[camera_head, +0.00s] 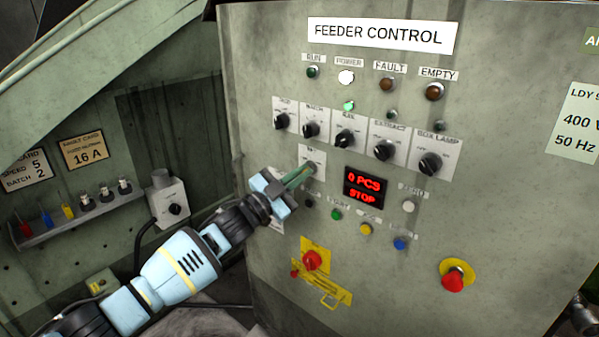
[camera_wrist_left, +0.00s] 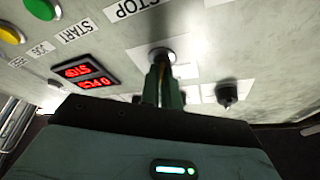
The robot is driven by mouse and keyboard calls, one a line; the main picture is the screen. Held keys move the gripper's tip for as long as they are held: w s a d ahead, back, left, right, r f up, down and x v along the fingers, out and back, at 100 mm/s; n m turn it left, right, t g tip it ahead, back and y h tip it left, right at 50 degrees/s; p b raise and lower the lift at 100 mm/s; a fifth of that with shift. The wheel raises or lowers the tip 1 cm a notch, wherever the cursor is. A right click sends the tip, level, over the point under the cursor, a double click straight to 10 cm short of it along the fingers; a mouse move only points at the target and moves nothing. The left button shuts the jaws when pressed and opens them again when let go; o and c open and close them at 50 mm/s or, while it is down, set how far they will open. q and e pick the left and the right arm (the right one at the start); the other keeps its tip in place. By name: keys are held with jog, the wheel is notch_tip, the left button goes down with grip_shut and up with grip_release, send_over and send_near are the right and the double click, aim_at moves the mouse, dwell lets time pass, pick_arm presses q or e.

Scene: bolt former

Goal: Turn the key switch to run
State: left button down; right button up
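The key switch (camera_head: 311,165) sits on the feeder control panel, below the row of black selector knobs and left of the red display. My left gripper (camera_head: 301,177) reaches it from the lower left, with its narrow green fingers at the switch. In the left wrist view, the round metal collar of the key switch (camera_wrist_left: 161,53) shows just beyond the fingertips (camera_wrist_left: 164,76). The fingers are close together, with a thin yellowish strip between them that looks like the key. The fingers hide most of the key, and its position marks are unreadable. My right gripper is not in view.
The display (camera_head: 364,188) reads 0 PCS and STOP. Black selector knobs (camera_head: 345,138) are above, and several push buttons (camera_head: 366,229) are below right. A red rotary switch (camera_head: 312,260) and a red emergency button (camera_head: 454,279) are lower. A shelf (camera_head: 85,212) stands left.

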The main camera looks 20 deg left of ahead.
pick_arm(q)
jog(key=shift+m+g+h+p, duration=0.3)
jog(key=shift+m+g+p, duration=0.15)
jog(key=shift+m, duration=1.05)
jog(key=c, duration=1.6)
grip_release()
jog(key=shift+c, duration=0.2)
jog(key=v, duration=0.7)
jog(key=shift+s+a, duration=0.25)
jog(key=shift+a, duration=0.1)
jog(key=shift+f, duration=0.1)
